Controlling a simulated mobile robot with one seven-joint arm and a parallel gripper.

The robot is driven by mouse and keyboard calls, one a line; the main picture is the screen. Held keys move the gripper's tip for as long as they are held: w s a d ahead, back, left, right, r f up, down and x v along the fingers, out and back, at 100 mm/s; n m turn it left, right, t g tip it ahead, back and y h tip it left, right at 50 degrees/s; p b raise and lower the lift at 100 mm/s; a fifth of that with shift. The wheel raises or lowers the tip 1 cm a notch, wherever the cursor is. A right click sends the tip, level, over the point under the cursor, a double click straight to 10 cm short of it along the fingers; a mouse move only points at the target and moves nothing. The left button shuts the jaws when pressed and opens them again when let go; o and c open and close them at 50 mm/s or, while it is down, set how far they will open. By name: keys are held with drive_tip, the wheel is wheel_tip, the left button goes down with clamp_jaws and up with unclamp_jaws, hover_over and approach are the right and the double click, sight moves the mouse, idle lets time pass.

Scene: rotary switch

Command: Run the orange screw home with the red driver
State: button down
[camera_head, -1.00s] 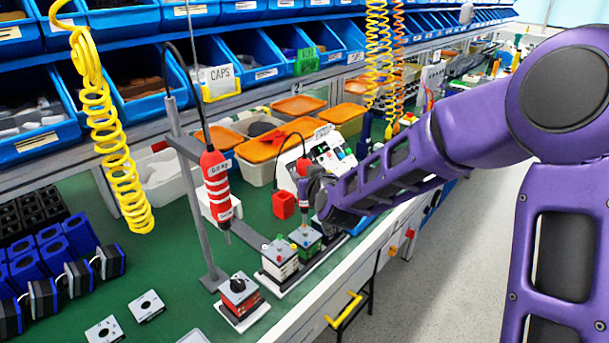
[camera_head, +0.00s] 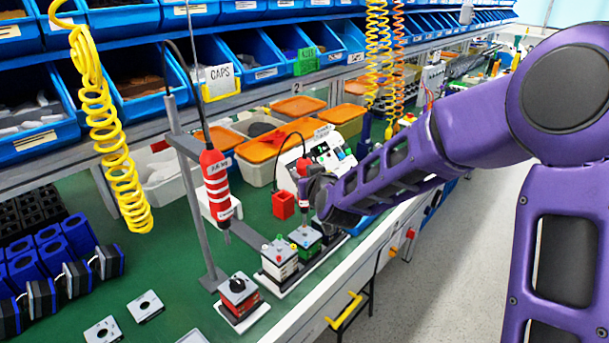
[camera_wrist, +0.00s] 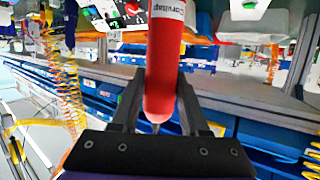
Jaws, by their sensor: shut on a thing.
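My gripper (camera_wrist: 160,110) is shut on the red driver (camera_wrist: 163,60), whose body stands between the two dark fingers in the wrist view. In the head view the held driver (camera_head: 303,168) is upright, with its cable rising from the top. Its lower end is over the green switch block (camera_head: 305,240), partly hidden by my gripper. I cannot tell whether the tip touches a screw. A pale switch block (camera_head: 279,262) next to it carries small coloured screw heads on top. The orange screw is too small to pick out surely.
A second red driver (camera_head: 215,185) with white bands hangs from a grey stand at the left. A red switch block with a black knob (camera_head: 238,290) sits at the front. A red cube (camera_head: 283,205) stands behind. Blue bins (camera_head: 250,60) line the back.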

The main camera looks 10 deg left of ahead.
sight(305, 158)
drive_tip(key=shift+r+p, duration=1.15)
drive_tip(key=shift+r, duration=1.15)
drive_tip(key=shift+a, duration=0.1)
